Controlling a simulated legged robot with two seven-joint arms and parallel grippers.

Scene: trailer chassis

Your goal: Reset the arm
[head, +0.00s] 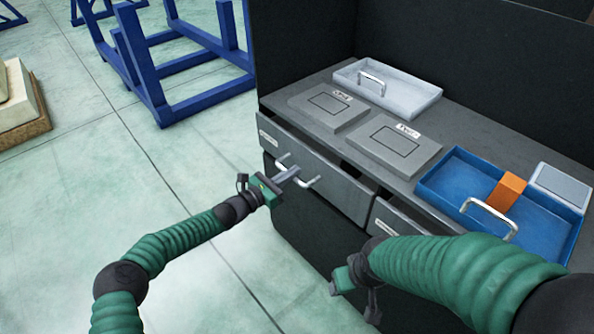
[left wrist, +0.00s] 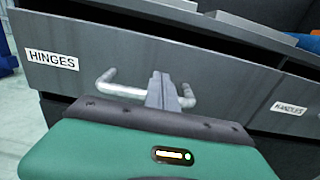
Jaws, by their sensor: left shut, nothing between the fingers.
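My left gripper (head: 292,173) is shut and empty at the silver handle (head: 312,182) of a grey drawer (head: 330,180) in the dark workbench. In the left wrist view its closed fingers (left wrist: 160,90) overlap the right part of the handle (left wrist: 118,92); I cannot tell if they touch it. The drawer front (left wrist: 215,82) carries a label reading HINGES (left wrist: 54,61). The drawer stands slightly out, with a dark gap above its front. My right gripper (head: 345,280) is low in front of the bench, partly behind my right arm; its fingers do not show clearly.
On the bench top are a grey tray (head: 412,97), two grey labelled plates, and a blue tray (head: 445,185) holding an orange block (head: 508,190). A second drawer (head: 400,217) is at the right. Blue metal stands (head: 150,85) are at the back left.

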